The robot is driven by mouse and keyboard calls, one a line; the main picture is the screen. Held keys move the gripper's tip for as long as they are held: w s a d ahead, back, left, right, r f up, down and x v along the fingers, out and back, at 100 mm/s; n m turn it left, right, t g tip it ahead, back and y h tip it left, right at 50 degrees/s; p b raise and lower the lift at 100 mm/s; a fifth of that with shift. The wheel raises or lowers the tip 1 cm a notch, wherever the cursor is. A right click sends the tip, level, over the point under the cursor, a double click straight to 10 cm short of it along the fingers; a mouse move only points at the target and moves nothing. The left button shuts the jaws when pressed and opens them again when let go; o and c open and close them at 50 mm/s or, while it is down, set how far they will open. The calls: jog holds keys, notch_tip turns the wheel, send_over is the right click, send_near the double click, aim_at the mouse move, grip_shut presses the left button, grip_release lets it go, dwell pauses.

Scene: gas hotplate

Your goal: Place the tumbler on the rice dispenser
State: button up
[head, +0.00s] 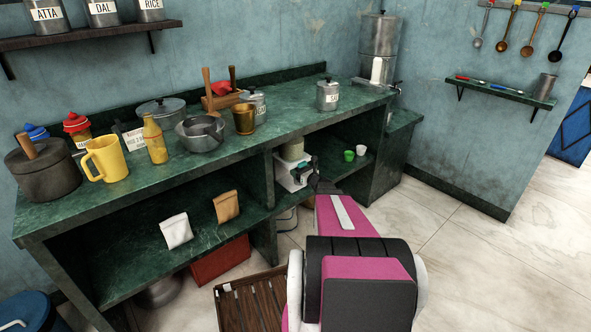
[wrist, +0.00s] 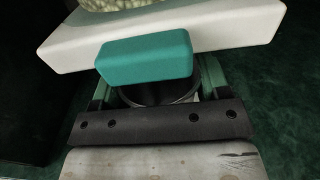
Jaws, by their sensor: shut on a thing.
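The rice dispenser appears to be the white unit (head: 286,180) with a pale, grainy top (head: 293,150), under the counter. In the wrist view its white body (wrist: 225,32) is close ahead, with a teal block (wrist: 145,57) jutting towards me. My gripper (head: 316,180) is right in front of it. In the wrist view my gripper (wrist: 157,84) is shut on a dark round vessel with a pale rim, apparently the tumbler (wrist: 155,97). The teal block hides part of it. Whether it rests on the dispenser's base cannot be told. In the head view my gripper hides it.
Small green (head: 349,156) and white (head: 361,150) cups stand on the lower shelf to the right. A counter divider (head: 262,190) stands close on the left. The green countertop (head: 290,118) is overhead. A steel cup (head: 544,87) stands on the wall shelf.

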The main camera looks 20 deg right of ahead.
jog(key=x, duration=0.3)
jog(key=shift+w+f, duration=0.1)
jog(key=shift+f, duration=0.05)
jog(key=shift+f, duration=0.1)
jog(key=o, duration=0.9)
jog(key=shift+o, duration=0.2)
jog(key=shift+s, duration=0.2)
jog(key=v, duration=1.1)
jog(key=shift+s+d, duration=0.2)
jog(key=shift+s, duration=0.15)
